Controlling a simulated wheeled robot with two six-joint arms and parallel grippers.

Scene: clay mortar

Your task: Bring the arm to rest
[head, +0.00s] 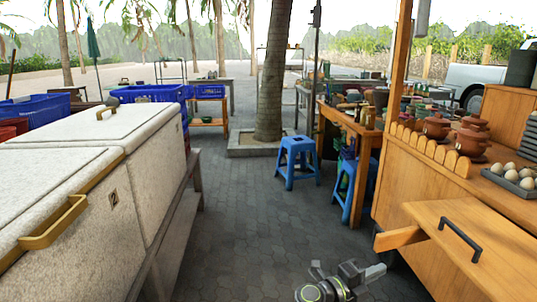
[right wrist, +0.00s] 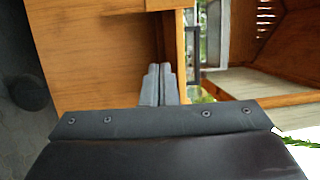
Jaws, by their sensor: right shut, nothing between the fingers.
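My right gripper (head: 374,272) is low at the bottom of the head view, over the paved floor and left of the wooden cart. In the right wrist view its two grey fingers (right wrist: 159,84) are together with nothing between them. Behind the fingers in that view is a wooden panel (right wrist: 100,50). My left gripper is not in view.
The wooden cart (head: 420,200) on the right has a pulled-out drawer (head: 475,250) with a black handle, close to my right arm. White chests (head: 80,210) with gold handles line the left. A blue stool (head: 296,160) stands ahead. The paved aisle (head: 250,220) between is clear.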

